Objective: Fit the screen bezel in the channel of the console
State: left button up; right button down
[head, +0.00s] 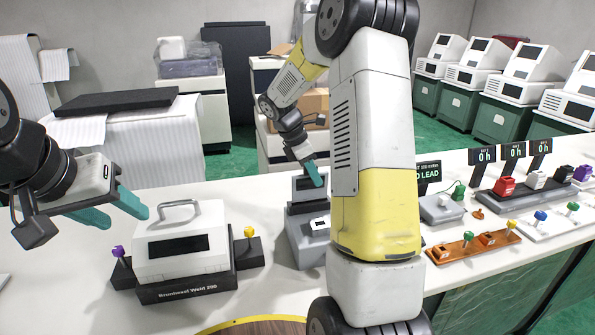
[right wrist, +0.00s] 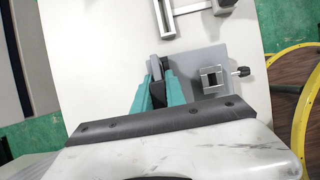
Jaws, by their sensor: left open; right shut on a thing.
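My right gripper (head: 316,174) is shut on the screen bezel (head: 305,184), a grey upright panel with a dark window. The bezel stands at the back part of the grey console (head: 306,246). In the right wrist view the bezel (right wrist: 156,68) shows edge-on between the teal fingers (right wrist: 157,82), over the left side of the console (right wrist: 236,62). The channel is hidden, so I cannot tell whether the bezel is seated in it. My left gripper (head: 129,218) is open and empty, above the left end of the white welder.
The white welder (head: 180,247) with a handle stands left of the console, with purple and yellow knobs beside it. My right arm covers part of the counter right of the console. Trays with coloured knobs (head: 474,242) and hour displays (head: 513,152) stand farther right.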

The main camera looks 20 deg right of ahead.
aim_at(304, 175)
jog(key=shift+f, duration=2.1)
jog(key=c, duration=1.3)
grip_release()
jog(key=shift+v, duration=4)
jog(key=s+a+r+m+t+y, duration=0.2)
jog(key=s+m, duration=0.3)
jog(key=s, duration=0.3)
jog(key=s+a+r+m+t+y, duration=0.2)
jog(key=s+a+r+m, duration=0.3)
jog(key=s, duration=0.3)
jog(key=s+a+r+m+t+y, duration=0.2)
jog(key=s+m, duration=0.4)
jog(key=s, duration=0.3)
notch_tip(304, 175, up, 2)
jog(key=shift+a+r+m+y, duration=0.25)
jog(key=shift+a+m+y, duration=0.2)
jog(key=shift+a, duration=0.2)
